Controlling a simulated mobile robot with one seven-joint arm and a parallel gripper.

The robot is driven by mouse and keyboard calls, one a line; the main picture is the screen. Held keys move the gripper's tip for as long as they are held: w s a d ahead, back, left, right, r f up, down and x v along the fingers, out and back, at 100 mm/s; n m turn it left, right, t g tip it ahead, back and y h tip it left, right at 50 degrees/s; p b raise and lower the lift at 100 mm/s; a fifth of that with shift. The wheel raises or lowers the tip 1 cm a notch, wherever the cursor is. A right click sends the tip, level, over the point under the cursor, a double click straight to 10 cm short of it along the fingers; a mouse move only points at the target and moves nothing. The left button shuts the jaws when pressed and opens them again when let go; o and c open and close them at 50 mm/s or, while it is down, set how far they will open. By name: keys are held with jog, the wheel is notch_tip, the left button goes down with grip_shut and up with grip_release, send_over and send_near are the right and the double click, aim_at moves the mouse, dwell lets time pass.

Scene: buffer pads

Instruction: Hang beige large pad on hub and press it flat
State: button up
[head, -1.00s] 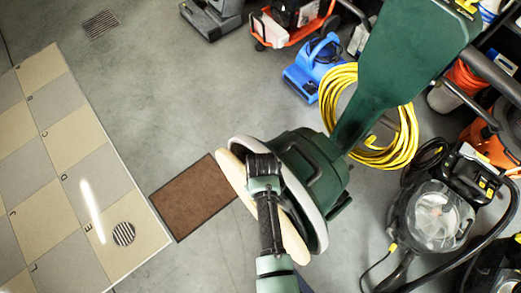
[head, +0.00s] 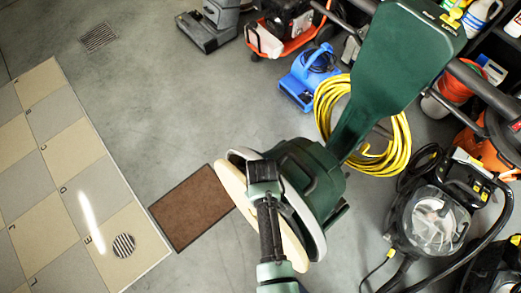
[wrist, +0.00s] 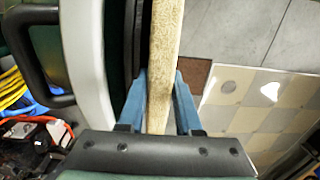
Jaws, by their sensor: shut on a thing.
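The large beige pad (head: 232,187) stands on edge, tilted, in front of the tipped-back green floor machine (head: 315,165). In the wrist view the pad (wrist: 166,45) is seen edge-on, between the blue fingers of my gripper (wrist: 160,80), which is shut on it. The machine's pale round skirt (head: 312,232) is behind the pad. In the wrist view a dark disc-like part (wrist: 132,50), perhaps the hub side, lies close along the pad's left face. I cannot tell whether they touch. The hub centre is hidden by the pad and my arm.
A brown mat (head: 190,207) and a checkered floor panel (head: 85,180) lie to the left. A yellow hose coil (head: 330,100), blue blower (head: 308,75) and clear-domed vacuum (head: 435,220) crowd the right. Grey floor is open at upper left.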

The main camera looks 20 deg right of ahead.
jog(key=shift+w+d+r, duration=0.15)
jog(key=shift+w+r, duration=0.15)
jog(key=o, duration=1)
jog(key=shift+s, duration=0.15)
jog(key=shift+o, duration=0.2)
jog(key=shift+f, duration=0.1)
jog(key=shift+s, duration=0.1)
